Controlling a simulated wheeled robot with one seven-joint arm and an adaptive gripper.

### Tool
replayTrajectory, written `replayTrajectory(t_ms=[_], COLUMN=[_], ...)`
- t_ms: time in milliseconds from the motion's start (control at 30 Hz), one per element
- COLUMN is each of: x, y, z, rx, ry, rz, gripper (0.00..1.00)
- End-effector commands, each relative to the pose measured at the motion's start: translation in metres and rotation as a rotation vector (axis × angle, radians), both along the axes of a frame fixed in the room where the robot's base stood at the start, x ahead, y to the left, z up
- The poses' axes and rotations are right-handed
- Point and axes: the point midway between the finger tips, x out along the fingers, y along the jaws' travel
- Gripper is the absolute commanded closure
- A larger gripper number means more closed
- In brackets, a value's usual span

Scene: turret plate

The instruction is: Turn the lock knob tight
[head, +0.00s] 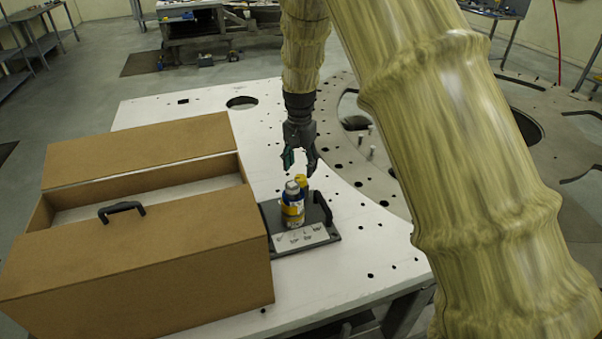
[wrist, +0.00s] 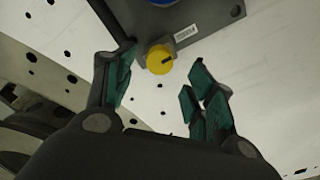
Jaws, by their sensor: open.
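The lock knob (wrist: 160,60) is yellow with a dark mark and sits at the edge of a dark grey fixture (wrist: 205,15) in the wrist view. In the head view the yellow knob (head: 301,180) shows just behind a blue bottle-like item with a yellow label (head: 292,207) on the fixture. My gripper (wrist: 162,75) is open and empty, with green pads on either side of the knob in the picture. In the head view my gripper (head: 300,166) points down just above the knob. I cannot tell whether any finger touches it.
A large brown box (head: 140,262) with a black handle stands left of the fixture on the white table (head: 350,240). A round grey plate with holes (head: 375,185) lies to the right. My arm hides part of the right side.

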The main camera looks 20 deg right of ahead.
Motion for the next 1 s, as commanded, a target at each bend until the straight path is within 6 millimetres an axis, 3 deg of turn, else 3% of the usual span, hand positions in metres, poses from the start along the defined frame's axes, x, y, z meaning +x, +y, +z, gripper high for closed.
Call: replayTrajectory(t_ms=[200, 400, 1000], x=[0.001, 0.001, 0.001], y=[0.000, 0.000, 0.001], z=[0.041, 0.065, 0.075], rx=[-0.001, -0.001, 0.000], ry=[-0.004, -0.002, 0.000], rz=[0.000, -0.001, 0.001], gripper=[0.45, 0.45, 0.45])
